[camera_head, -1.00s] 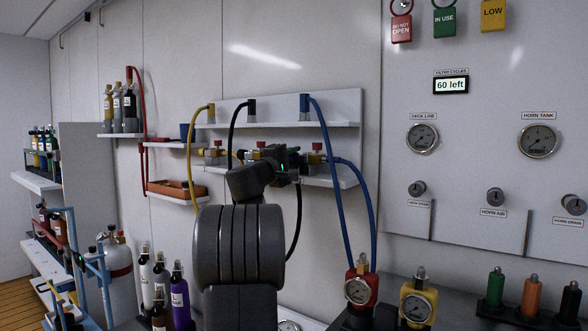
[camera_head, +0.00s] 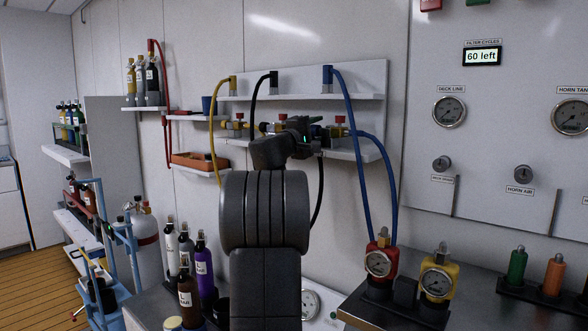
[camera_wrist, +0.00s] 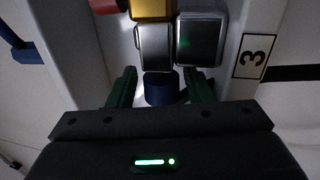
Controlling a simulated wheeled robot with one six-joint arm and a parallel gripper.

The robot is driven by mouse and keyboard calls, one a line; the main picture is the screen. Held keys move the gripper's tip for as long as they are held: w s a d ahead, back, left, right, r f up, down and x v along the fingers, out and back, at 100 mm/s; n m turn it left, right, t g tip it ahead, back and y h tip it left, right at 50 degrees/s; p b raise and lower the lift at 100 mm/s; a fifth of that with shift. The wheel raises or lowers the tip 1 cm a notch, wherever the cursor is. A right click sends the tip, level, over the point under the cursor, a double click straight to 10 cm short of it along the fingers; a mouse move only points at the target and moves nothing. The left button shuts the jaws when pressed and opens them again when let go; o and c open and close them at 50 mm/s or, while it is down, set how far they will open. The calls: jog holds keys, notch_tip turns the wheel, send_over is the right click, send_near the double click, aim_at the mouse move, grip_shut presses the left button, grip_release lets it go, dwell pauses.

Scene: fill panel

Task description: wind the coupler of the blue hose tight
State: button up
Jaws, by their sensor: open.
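In the wrist view a dark blue round coupler (camera_wrist: 162,90) sits against a silver block-shaped fitting (camera_wrist: 155,45). My gripper (camera_wrist: 161,86) is open, with one finger on each side of the coupler and a gap visible on both sides. In the head view my gripper (camera_head: 306,142) is at the lower wall shelf, and my arm hides much of the fittings there. Another blue hose (camera_head: 348,105) hangs from the upper shelf. How tight the coupler sits cannot be seen.
The upper shelf (camera_head: 300,98) is just above my gripper. A yellow hose (camera_head: 212,125) and a black hose (camera_head: 255,98) hang left of it. A yellow regulator (camera_head: 437,283) stands beside the red one. Several bottles (camera_head: 204,265) stand at lower left.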

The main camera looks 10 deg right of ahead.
jog(key=shift+w+r+g+y+p, duration=0.2)
jog(key=shift+g+y+p, duration=0.45)
jog(key=shift+p, duration=3.5)
jog(key=g+y+p, duration=0.1)
jog(key=p, duration=0.9)
jog(key=shift+s+r+g+y, duration=0.1)
jog(key=shift+g+y, duration=0.15)
jog(key=shift+y, duration=0.1)
